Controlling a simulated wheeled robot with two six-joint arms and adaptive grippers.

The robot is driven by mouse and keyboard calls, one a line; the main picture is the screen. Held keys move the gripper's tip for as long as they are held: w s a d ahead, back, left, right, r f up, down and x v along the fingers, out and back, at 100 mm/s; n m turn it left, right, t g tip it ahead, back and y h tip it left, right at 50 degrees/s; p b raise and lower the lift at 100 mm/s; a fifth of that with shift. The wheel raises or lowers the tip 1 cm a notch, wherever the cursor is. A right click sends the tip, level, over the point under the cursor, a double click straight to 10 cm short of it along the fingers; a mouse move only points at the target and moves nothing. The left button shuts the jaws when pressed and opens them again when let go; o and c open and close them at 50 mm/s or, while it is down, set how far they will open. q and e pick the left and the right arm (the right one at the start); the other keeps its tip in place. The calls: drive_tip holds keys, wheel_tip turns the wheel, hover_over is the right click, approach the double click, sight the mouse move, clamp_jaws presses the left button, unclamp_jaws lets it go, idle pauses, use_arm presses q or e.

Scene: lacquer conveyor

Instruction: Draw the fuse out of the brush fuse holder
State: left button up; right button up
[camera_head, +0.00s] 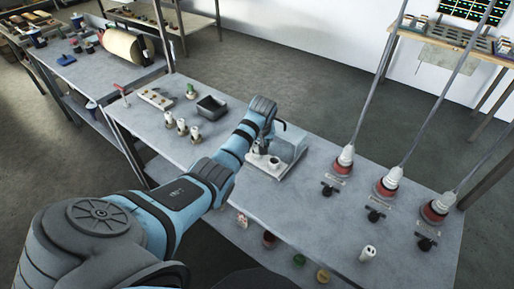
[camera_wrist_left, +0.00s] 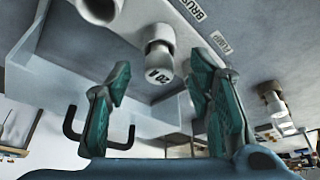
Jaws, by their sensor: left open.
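The fuse (camera_wrist_left: 160,68), a white cylinder marked "20A", sits in a holder in the left wrist view, beside a label reading "BRUS…" (camera_wrist_left: 190,9). My left gripper (camera_wrist_left: 158,88) is open, its two green fingers either side of the fuse in the picture. I cannot tell whether either finger touches it. In the head view my left gripper (camera_head: 274,138) hangs over the pale fuse block (camera_head: 290,158) on the bench, with a white cylindrical piece (camera_head: 273,163) just below it. My right gripper is not in view.
Another fuse-like piece (camera_wrist_left: 273,100) stands to the right in the wrist view, near a second label (camera_wrist_left: 220,42). On the bench are a dark tray (camera_head: 211,107), several small white pieces (camera_head: 182,127), and red-and-white plugs (camera_head: 343,161) on cables.

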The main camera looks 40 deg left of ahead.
use_arm(q)
drive_tip(key=shift+b+x, duration=0.3)
drive_tip(key=shift+x, duration=0.95)
drive_tip(key=shift+r, duration=0.1)
clamp_jaws()
